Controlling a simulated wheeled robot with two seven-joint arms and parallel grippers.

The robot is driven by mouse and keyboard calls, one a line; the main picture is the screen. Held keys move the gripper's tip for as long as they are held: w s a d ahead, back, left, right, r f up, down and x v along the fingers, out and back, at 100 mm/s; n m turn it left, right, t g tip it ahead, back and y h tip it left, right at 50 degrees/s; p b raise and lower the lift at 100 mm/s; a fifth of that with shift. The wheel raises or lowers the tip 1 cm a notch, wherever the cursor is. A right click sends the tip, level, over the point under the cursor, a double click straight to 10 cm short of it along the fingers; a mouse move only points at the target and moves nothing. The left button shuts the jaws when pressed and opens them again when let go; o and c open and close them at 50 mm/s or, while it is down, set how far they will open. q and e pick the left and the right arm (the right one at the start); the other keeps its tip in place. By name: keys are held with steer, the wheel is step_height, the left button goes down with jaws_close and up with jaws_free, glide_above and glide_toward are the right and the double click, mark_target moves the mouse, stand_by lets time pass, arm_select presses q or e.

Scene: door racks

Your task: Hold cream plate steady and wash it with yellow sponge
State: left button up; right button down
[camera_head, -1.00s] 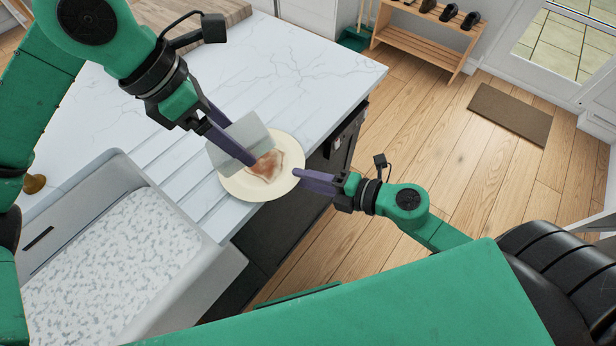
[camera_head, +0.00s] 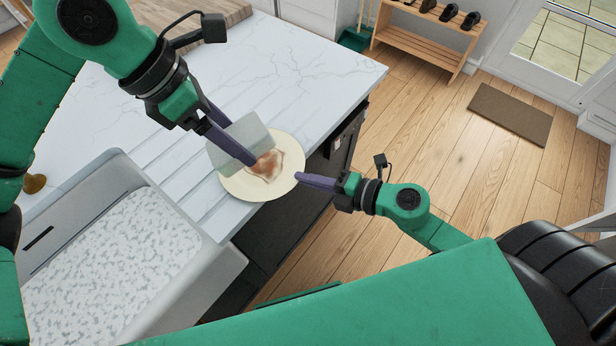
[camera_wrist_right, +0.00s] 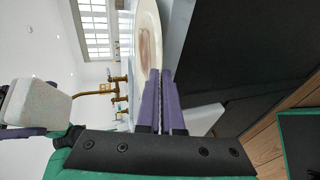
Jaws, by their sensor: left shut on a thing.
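The cream plate (camera_head: 236,186) lies at the edge of the white counter, with a reddish-brown stain (camera_head: 268,165) in its middle. My left gripper (camera_head: 250,158) is shut on a pale grey-green block (camera_head: 238,140), apparently the sponge; it does not look yellow here. The block is tilted over the plate's upper left part, by the stain; I cannot tell whether it touches. My right gripper (camera_head: 299,177) is shut on the plate's right rim. In the right wrist view its purple fingers (camera_wrist_right: 160,72) are close together at the rim of the plate (camera_wrist_right: 147,22). The block (camera_wrist_right: 38,102) also shows there.
A white sink (camera_head: 190,262) with a speckled bottom is at the lower left, beside the grooved drainboard. Brass taps (camera_wrist_right: 118,88) show in the right wrist view. The counter (camera_head: 300,70) behind the plate is clear. Wooden floor lies to the right.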

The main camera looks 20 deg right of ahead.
mark_target(262, 160)
stand_by(0.9)
arm_select(q)
steer(key=w+d+f+n+y, duration=0.1)
steer(key=w+f, duration=0.1)
steer(key=f, duration=0.2)
steer(key=w+f+n+t+y, duration=0.1)
steer(key=w+f, duration=0.2)
steer(key=w+d+f+n+y, duration=0.1)
steer(key=w+f+n, duration=0.1)
steer(key=f, duration=0.2)
steer(key=shift+w+d+f, duration=0.2)
steer(key=shift+d+f, duration=0.1)
steer(key=shift+d, duration=0.05)
steer(key=shift+a+f, duration=0.15)
steer(key=shift+f, duration=1.4)
steer(key=shift+f, duration=0.4)
steer(key=shift+w, duration=0.1)
